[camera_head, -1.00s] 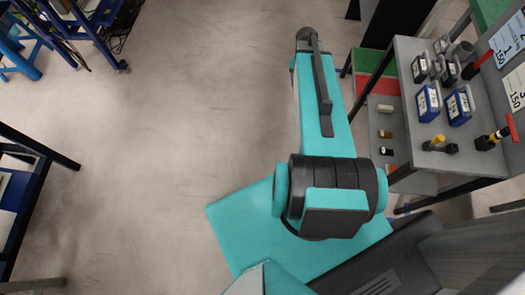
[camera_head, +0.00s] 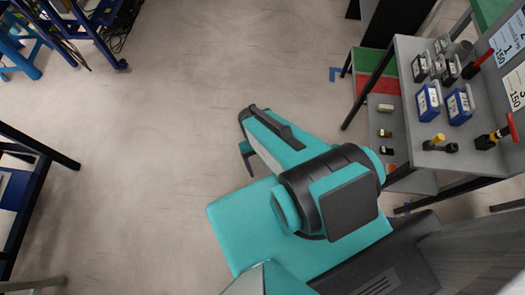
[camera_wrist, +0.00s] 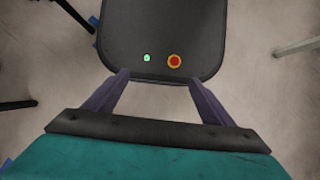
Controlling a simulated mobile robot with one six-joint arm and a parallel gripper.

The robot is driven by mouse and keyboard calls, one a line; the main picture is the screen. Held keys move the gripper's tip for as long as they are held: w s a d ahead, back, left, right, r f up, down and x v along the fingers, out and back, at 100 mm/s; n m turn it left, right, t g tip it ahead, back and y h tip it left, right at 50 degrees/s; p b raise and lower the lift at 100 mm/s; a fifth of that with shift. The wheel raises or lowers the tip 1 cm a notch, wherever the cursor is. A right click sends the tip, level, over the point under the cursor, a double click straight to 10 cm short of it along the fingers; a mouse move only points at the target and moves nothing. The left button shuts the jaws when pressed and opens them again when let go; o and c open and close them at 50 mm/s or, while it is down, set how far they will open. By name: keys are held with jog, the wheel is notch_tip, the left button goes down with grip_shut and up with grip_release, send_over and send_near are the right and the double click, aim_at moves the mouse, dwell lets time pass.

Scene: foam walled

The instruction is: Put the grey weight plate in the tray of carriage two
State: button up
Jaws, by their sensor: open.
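My gripper (camera_wrist: 158,77) shows in the wrist view with its two purple fingers spread apart and nothing between them. In the head view my arm is bent over the floor, and the gripper's fingers cannot be made out clearly. I cannot identify the grey weight plate or the tray of carriage two in either view. A grey rounded object (camera_head: 463,50) stands at the back of the shelf unit at the right, but it is too small to tell what it is.
The grey shelf unit (camera_head: 408,65) at the right holds blue-and-white boxes (camera_head: 428,102), red- and yellow-handled items and number signs (camera_head: 508,37). Blue frames (camera_head: 75,25) stand at the upper left, a dark rack (camera_head: 30,165) at the left. The floor (camera_head: 150,130) between is clear.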

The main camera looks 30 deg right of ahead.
jog(key=shift+s+a+f+n, duration=0.15)
jog(key=shift+s+a+n, duration=0.15)
jog(key=shift+s, duration=0.2)
jog(key=shift+f, duration=0.1)
jog(key=c, duration=0.6)
jog(key=shift+f+b, duration=0.65)
jog(key=shift+b, duration=0.15)
jog(key=c, duration=0.7)
jog(key=shift+o, duration=0.2)
jog(key=shift+f+b, duration=0.3)
jog(key=shift+b, duration=0.05)
